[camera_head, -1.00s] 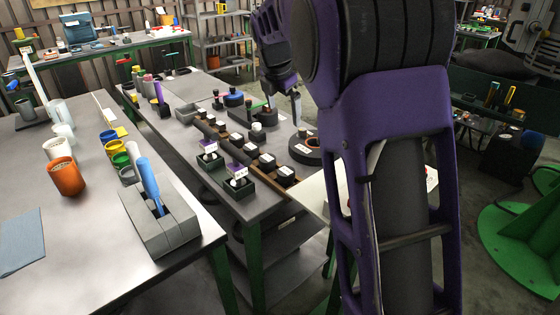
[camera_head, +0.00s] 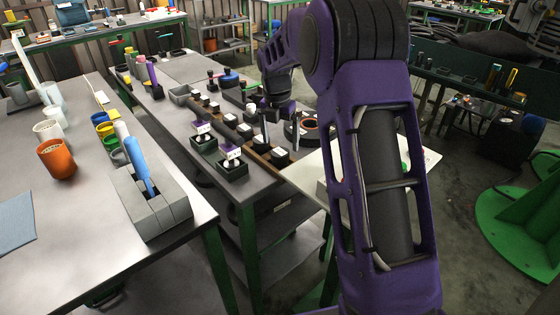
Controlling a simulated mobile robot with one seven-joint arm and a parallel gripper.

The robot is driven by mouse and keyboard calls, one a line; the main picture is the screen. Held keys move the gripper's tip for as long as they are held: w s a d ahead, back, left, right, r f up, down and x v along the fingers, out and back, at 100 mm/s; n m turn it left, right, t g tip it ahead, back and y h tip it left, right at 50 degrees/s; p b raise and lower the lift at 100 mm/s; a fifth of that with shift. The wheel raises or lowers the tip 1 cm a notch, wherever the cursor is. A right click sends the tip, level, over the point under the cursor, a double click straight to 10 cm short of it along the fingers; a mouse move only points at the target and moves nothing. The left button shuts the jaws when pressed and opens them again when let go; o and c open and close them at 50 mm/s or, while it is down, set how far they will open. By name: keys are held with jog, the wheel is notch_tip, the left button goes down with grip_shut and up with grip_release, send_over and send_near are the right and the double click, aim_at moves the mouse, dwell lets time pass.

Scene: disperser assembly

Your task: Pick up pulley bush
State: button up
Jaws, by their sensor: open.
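My gripper (camera_head: 278,128) hangs over the right part of the middle bench, with its fingers pointing down. It is open, and I see nothing between its fingers. A row of small parts with white labels, such as this one (camera_head: 245,130), sits along a brown rail below and left of it. I cannot tell which small part is the pulley bush; the labels are too small to read. My arm and gripper hide part of the bench behind them.
A dark round part with an orange ring (camera_head: 309,123) lies right of my gripper. The left table (camera_head: 95,225) holds a grey block with a blue-handled tool (camera_head: 150,205), an orange cup (camera_head: 57,158) and several other cups. A white surface (camera_head: 305,172) lies partly behind my arm.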

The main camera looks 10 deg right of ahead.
aim_at(280, 151)
jog(key=shift+w+d+f+b, duration=0.15)
jog(key=shift+w+f, duration=0.1)
jog(key=shift+f, duration=0.75)
jog(key=shift+w+a+f+b, duration=0.1)
jog(key=shift+w+f, duration=0.1)
jog(key=shift+f, duration=0.8)
jog(key=shift+w+d+f+b, duration=0.15)
jog(key=shift+w+f, duration=0.1)
jog(key=shift+f, duration=0.75)
jog(key=shift+a, duration=0.1)
jog(key=shift+c, duration=0.3)
jog(key=shift+r, duration=0.15)
grip_shut()
